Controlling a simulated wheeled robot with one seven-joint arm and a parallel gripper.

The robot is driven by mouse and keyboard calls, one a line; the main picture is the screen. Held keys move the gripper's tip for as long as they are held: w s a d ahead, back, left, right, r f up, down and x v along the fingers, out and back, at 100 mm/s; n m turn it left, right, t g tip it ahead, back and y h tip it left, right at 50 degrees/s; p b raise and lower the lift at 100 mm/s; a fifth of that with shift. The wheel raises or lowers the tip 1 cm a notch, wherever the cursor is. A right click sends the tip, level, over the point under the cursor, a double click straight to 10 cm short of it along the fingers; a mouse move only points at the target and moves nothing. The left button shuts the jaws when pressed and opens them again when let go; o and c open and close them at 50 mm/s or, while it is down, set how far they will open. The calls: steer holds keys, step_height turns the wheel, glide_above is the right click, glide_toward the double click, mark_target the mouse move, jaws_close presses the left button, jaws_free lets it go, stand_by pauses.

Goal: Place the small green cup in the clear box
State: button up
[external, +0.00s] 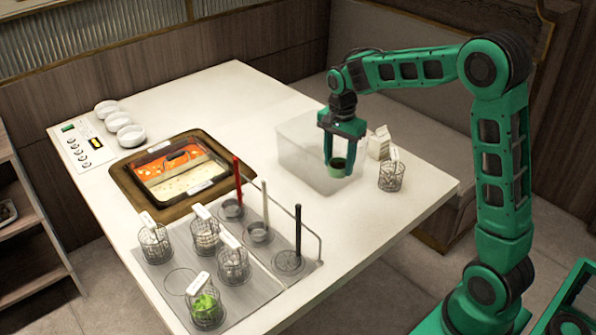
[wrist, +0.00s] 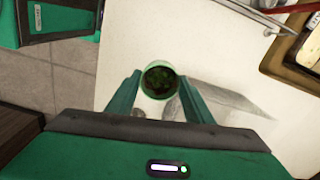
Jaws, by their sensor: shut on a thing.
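The small green cup (external: 337,169) is held upright between the fingers of my gripper (external: 340,153), which is shut on it. In the wrist view the cup (wrist: 159,68) shows from above, with dark green contents, between the two fingertips (wrist: 160,95). The clear box (external: 290,150) stands on the white table. In the external view the cup and fingers overlap the right part of the box. I cannot tell whether the cup is above the box, inside it or in front of it.
A white carton (external: 378,143) and a wire basket (external: 391,176) stand right of the box. A divided pot (external: 180,170) in a brown frame lies to the left. A grey rack (external: 265,280) with wire baskets and upright handles is at the front. The table behind the box is clear.

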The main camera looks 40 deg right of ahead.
steer(key=w+d+f+m, duration=0.1)
steer(key=w+d, duration=0.6)
steer(key=w, duration=0.4)
steer(key=w+d+f+m, duration=0.1)
steer(key=w+d, duration=0.5)
steer(key=w, duration=0.5)
step_height(320, 180, down, 15)
steer(key=shift+s+r, duration=0.15)
steer(key=shift+r, duration=0.05)
steer(key=shift+f, duration=0.1)
steer(key=o, duration=1.1)
steer(key=shift+c, duration=0.2)
step_height(320, 180, up, 12)
steer(key=shift+r, duration=0.2)
